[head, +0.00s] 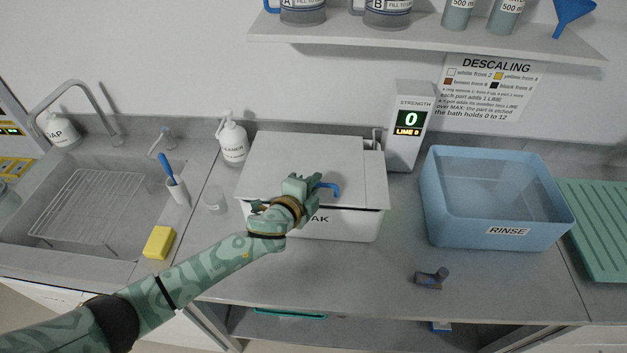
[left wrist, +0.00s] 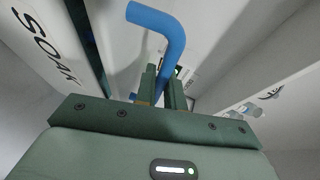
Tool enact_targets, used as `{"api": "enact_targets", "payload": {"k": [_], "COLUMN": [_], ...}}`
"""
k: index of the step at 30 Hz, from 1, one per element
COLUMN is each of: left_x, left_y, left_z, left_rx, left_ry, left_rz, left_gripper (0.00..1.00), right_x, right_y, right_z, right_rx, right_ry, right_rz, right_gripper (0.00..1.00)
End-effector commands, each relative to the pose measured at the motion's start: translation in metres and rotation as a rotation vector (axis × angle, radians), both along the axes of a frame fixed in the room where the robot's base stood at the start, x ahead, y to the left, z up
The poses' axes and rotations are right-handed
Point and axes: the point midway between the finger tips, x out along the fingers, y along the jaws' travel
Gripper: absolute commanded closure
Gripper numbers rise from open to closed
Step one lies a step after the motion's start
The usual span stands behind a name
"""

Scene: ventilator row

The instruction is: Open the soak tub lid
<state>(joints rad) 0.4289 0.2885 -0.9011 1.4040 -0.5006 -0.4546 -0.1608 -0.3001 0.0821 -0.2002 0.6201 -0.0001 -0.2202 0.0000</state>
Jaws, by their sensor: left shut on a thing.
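The white soak tub (head: 345,225) stands on the grey counter, its label partly hidden by my left arm; SOAK is readable on it in the left wrist view (left wrist: 42,45). Its flat white lid (head: 300,155) lies over the tub, with a dark line under the front edge. My left gripper (head: 312,188) is at the lid's front, shut on a blue bent handle (head: 331,188). In the left wrist view, the handle (left wrist: 165,25) passes between the fingers (left wrist: 163,95). My right gripper is out of view.
A strength meter (head: 407,125) reading 0 stands behind right of the tub. A blue rinse tub (head: 445,225) is to the right, with a small dark object (head: 430,278) in front. A white pump bottle (head: 232,140) and small cup (head: 214,201) stand left. A shelf (head: 430,38) hangs above.

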Motion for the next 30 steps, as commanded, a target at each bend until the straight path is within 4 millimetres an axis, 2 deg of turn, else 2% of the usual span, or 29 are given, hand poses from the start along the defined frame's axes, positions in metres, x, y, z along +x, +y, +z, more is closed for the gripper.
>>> {"api": "enact_targets", "payload": {"k": [1,3,18,24,30], "left_x": [0.003,0.005,0.044,0.058,0.065], "left_y": [0.001,0.000,0.000,0.001,0.001], "left_z": [0.021,0.030,0.102,0.120,0.123], "left_rx": [0.002,0.000,0.000,0.004,0.002], "left_ry": [0.017,0.041,0.037,0.102,0.149], "left_rz": [0.002,0.002,0.002,0.001,0.002], "left_gripper": [1.00,1.00,1.00,1.00,1.00], "right_x": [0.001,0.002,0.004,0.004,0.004], "right_y": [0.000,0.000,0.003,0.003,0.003], "right_z": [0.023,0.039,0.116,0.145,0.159], "right_rx": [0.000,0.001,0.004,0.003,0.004], "right_ry": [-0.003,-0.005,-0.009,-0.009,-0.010], "right_rz": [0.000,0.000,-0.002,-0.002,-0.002], "right_gripper": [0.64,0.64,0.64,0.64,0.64]}}
